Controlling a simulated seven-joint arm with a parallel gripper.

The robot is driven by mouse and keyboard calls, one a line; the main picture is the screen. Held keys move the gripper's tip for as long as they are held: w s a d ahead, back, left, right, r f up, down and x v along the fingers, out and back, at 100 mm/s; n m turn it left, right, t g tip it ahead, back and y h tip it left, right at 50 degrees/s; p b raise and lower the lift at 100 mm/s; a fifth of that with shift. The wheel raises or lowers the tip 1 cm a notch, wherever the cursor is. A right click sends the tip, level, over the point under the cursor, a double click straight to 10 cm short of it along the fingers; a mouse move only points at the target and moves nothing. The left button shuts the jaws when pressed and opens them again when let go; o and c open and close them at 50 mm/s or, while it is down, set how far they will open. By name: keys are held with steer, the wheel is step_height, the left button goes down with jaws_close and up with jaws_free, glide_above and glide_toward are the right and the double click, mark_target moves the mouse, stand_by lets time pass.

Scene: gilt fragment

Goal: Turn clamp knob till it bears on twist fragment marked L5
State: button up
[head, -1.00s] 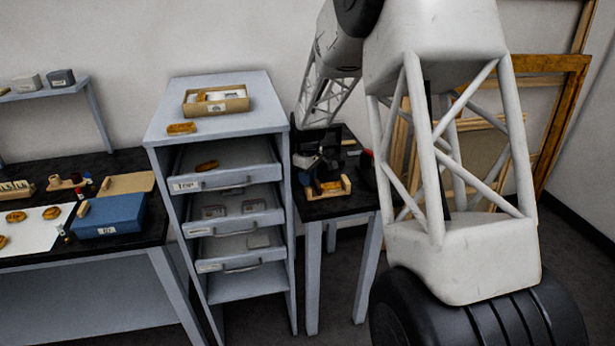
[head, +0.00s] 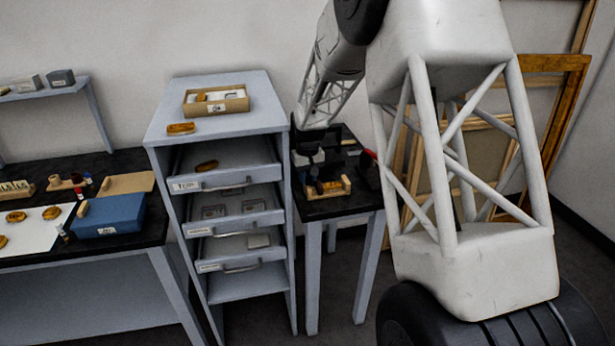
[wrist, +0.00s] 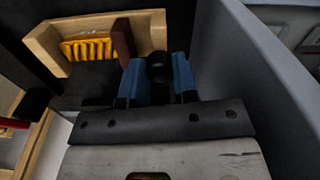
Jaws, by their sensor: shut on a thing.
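A wooden clamp frame (wrist: 42,42) holds a gold ribbed fragment (wrist: 88,48) in the wrist view. A dark red-brown jaw block (wrist: 122,40) stands at the fragment's right end; I cannot tell whether they touch. The black clamp knob (wrist: 158,68) is to the right of the jaw, between the blue pads of my gripper (wrist: 158,80), which is shut on it. In the head view the clamp (head: 330,188) sits on the small black-topped table, with my gripper (head: 313,180) at its left. No L5 mark is legible.
A grey drawer cabinet (head: 218,80) stands close left of the small table (head: 318,211), its side wall near my gripper. A red-tipped item (head: 369,154) is at the table's right. Picture frames (head: 545,140) lean behind.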

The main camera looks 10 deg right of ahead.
mark_target(307, 177)
steer(key=m, duration=0.3)
steer(key=shift+m, duration=0.3)
steer(key=m, duration=0.4)
stand_by(0.4)
steer(key=o, duration=0.9)
steer(key=shift+r, duration=3.95)
